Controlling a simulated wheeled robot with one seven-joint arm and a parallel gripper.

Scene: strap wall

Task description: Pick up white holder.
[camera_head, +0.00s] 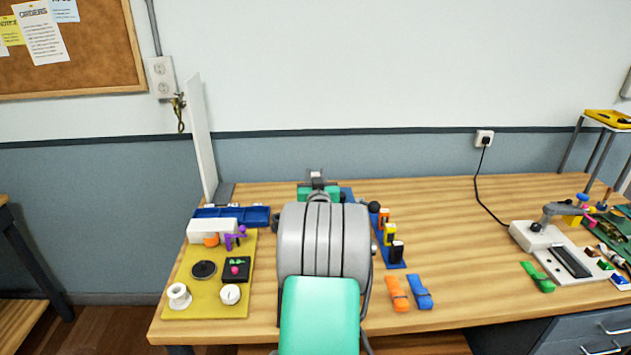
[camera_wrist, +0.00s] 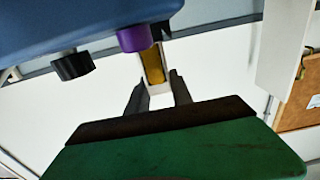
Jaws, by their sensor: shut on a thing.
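My gripper (camera_wrist: 158,80) is shut, with one finger on each side of the white holder (camera_wrist: 155,88) in the wrist view. The holder is a narrow white piece with a yellow face in its middle. Its far end lies close to a purple knob (camera_wrist: 134,38) under a blue body (camera_wrist: 60,25); I cannot tell whether they touch. In the head view my grey and green arm covers most of this area. Only the top of my gripper (camera_head: 317,178) shows behind it, and the holder cannot be made out there.
A blue strip (camera_head: 405,265) with orange, yellow and black blocks stands right of my arm. Orange (camera_head: 397,293) and blue (camera_head: 419,292) straps lie in front of it. A yellow mat (camera_head: 205,310) with small parts is at left.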

